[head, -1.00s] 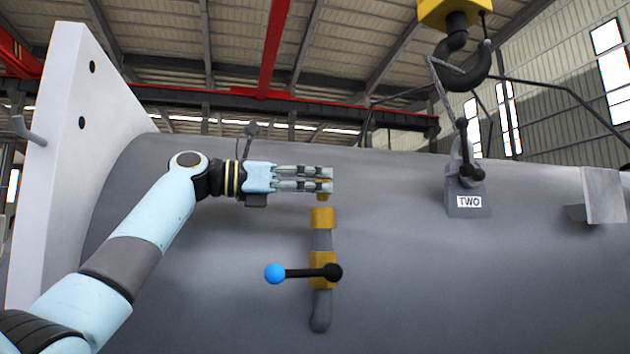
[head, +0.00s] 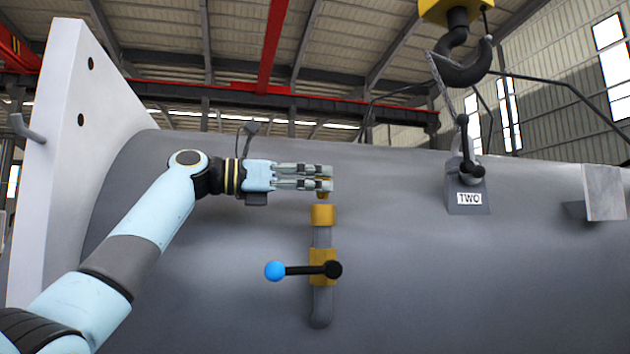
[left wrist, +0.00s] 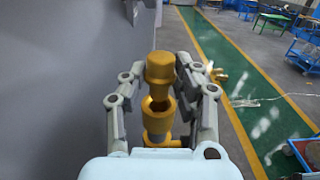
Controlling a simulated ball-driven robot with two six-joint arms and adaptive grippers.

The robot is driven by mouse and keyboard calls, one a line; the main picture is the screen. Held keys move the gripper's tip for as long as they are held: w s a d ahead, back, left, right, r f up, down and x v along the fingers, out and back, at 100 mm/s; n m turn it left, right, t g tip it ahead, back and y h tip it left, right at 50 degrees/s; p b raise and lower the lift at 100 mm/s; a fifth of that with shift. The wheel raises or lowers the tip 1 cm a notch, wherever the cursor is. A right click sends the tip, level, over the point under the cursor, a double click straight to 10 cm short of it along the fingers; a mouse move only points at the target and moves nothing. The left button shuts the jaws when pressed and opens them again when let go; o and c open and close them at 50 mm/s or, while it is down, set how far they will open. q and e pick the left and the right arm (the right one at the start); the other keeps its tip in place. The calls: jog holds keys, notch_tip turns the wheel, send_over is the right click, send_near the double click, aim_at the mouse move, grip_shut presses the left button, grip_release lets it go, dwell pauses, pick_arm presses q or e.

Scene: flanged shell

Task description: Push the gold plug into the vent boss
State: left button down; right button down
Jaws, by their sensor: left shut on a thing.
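The gold plug (left wrist: 160,68) sits between the fingers of my left gripper (head: 328,178), which is shut on it. In the head view only the plug's lower part (head: 323,195) shows below the fingers. The vent boss (head: 323,215) is a gold collar on top of a grey pipe on the shell, just under the plug. In the left wrist view the boss (left wrist: 157,118) shows a dark opening close to the plug's lower end. The plug appears above the boss, not seated in it. My right gripper is out of view.
Below the boss is a gold valve body (head: 322,262) with a blue-ball lever (head: 276,271). The grey shell (head: 420,270) fills the background, with a white flange (head: 75,150) at left. A crane hook (head: 465,65) hangs above the bracket labelled TWO (head: 469,198).

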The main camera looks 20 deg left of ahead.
pick_arm(q)
jog(key=shift+f, duration=1.2)
jog(key=c, duration=0.9)
grip_release()
jog(key=shift+f, duration=0.15)
jog(key=shift+a, duration=0.1)
jog(key=v, duration=0.7)
jog(key=shift+s, duration=0.15)
jog(key=shift+a, duration=0.1)
